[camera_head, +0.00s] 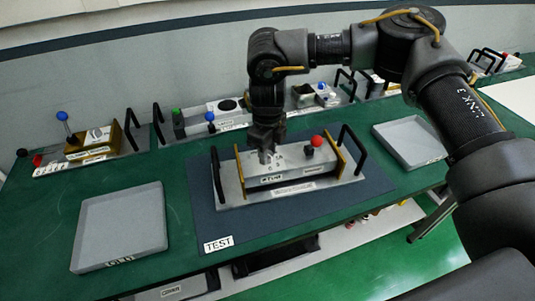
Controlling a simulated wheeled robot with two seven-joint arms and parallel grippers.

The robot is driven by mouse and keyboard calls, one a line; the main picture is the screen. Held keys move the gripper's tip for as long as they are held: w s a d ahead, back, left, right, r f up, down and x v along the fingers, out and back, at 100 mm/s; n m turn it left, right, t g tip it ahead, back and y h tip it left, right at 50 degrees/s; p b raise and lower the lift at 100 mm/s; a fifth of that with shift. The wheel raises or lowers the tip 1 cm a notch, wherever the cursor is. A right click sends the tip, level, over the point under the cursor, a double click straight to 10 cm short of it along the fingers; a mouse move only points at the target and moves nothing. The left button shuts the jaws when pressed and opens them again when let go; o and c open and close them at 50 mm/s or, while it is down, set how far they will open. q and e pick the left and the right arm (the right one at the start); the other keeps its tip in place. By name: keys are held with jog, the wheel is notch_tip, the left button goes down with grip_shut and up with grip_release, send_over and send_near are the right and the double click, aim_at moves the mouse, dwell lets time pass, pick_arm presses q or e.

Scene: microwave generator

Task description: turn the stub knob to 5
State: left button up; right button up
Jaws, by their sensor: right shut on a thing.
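The microwave generator (288,167) is a grey metal box with gold end plates and black handles, on the dark mat marked TEST. My right gripper (267,155) points down onto the left part of its top face and is shut on the stub knob there. The fingers hide the knob, and its dial marks are too small to read. A red ball knob (317,141) and a black knob (309,152) stand on the right part of the box. My left gripper is not in view.
Empty grey trays stand left (120,225) and right (408,142) of the mat (215,225). Other modules with handles line the back, including one with a blue ball lever (62,116). The green table (180,185) is clear between the left tray and the mat.

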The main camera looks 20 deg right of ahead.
jog(key=shift+n+b, duration=0.35)
jog(key=shift+n, duration=0.85)
jog(key=o, duration=1)
jog(key=shift+r, duration=0.55)
notch_tip(320, 180, up, 10)
jog(key=shift+f+b, duration=0.15)
jog(key=shift+b, duration=0.65)
